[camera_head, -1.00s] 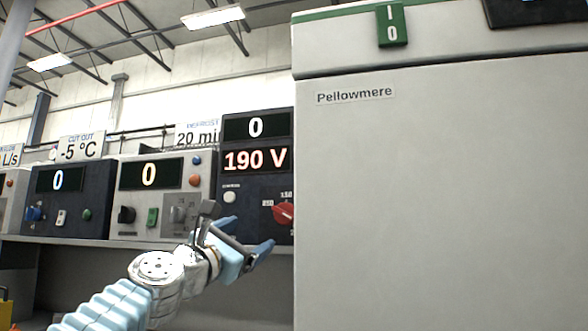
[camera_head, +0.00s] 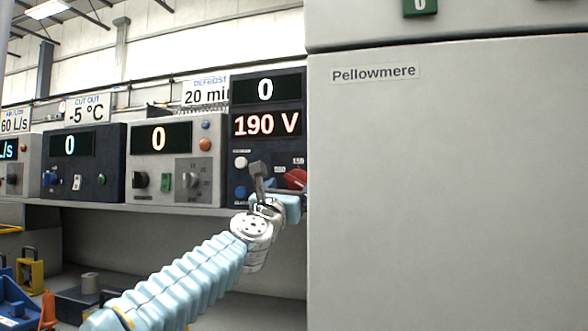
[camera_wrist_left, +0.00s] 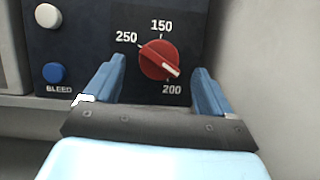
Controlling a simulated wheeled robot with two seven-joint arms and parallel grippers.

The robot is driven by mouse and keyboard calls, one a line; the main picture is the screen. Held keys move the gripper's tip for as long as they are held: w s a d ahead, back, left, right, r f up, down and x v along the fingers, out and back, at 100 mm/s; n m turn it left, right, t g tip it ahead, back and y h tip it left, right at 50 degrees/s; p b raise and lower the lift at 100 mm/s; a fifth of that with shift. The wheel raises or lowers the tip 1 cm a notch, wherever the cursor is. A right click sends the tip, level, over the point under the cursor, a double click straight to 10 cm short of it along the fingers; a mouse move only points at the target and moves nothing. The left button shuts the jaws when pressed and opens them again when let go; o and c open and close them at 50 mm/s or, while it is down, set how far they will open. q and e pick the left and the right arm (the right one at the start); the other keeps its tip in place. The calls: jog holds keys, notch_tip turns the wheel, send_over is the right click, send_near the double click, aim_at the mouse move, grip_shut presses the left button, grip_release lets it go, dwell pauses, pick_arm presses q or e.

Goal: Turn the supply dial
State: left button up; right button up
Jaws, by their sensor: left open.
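The supply dial is a round red knob with a white pointer line; in the left wrist view the red dial (camera_wrist_left: 159,60) sits among the marks 150, 200 and 250. Its white line points to the lower right, near 200. In the head view the red dial (camera_head: 296,178) shows partly above my gripper. My left gripper (camera_wrist_left: 164,88) is open, its blue fingers either side of the dial and just short of it. In the head view the left gripper (camera_head: 290,196) is in front of the dark panel (camera_head: 240,150), whose display reads 0 and 190 V. My right gripper is not in view.
A tall pale cabinet labelled Pellowmere (camera_head: 450,200) stands close on the right. A white button (camera_wrist_left: 48,15) and a blue BLEED button (camera_wrist_left: 52,73) are left of the dial. Other units, including a grey one (camera_head: 150,190), line the shelf to the left.

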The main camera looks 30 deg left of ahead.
aim_at(294, 183)
pick_arm(q)
jog(key=shift+p+x, duration=0.7)
jog(key=shift+x, duration=1.05)
jog(key=shift+c, duration=0.2)
jog(key=c, duration=1)
